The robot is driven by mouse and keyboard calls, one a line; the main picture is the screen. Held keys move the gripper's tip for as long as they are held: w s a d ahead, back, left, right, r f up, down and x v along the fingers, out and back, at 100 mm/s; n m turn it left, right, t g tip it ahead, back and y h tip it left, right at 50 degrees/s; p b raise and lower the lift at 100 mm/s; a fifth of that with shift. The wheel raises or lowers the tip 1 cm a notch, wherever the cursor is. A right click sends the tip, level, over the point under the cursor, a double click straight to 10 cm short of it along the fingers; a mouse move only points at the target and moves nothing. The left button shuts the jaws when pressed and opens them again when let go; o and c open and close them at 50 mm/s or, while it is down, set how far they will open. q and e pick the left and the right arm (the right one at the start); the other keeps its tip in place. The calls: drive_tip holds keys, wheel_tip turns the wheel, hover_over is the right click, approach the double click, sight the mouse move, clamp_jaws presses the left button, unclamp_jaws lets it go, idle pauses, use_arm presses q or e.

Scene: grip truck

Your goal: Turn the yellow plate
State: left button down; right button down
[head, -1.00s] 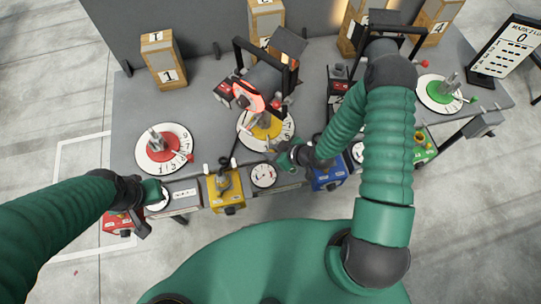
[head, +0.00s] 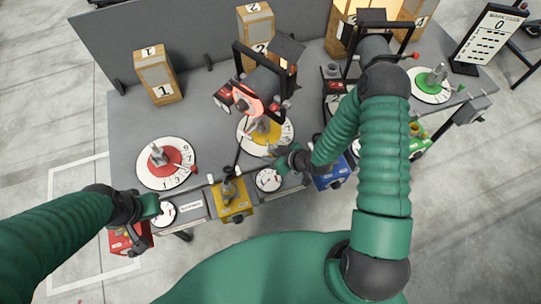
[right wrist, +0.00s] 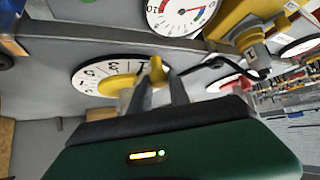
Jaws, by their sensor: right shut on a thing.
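The yellow plate (head: 262,141) is a round dial with a yellow centre and a white numbered rim, on the grey table. A grey metal fixture stands on its centre. My right gripper (head: 283,157) is at its near right edge. In the right wrist view the plate (right wrist: 102,84) lies just beyond my right gripper (right wrist: 160,88), whose fingers are shut on the plate's yellow peg (right wrist: 156,68). My left gripper (head: 150,207) is at the table's front left, by a white gauge; its fingers are not clear.
A red plate (head: 155,179) is at the left and a green plate (head: 419,93) at the far right. A yellow box (head: 231,207), a blue box (head: 330,178) and a red box (head: 128,239) line the front edge. Numbered wooden boxes stand at the back.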

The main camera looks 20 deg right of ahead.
drive_tip(key=shift+w+d, duration=0.1)
drive_tip(key=c, duration=1.5)
unclamp_jaws()
drive_tip(key=shift+c, duration=0.2)
drive_tip(key=shift+o, duration=1.5)
drive_tip(key=shift+f, duration=0.1)
drive_tip(key=p+v, duration=0.4)
drive_tip(key=v, duration=1.2)
drive_tip(key=shift+r, duration=0.2)
drive_tip(key=shift+d, duration=0.1)
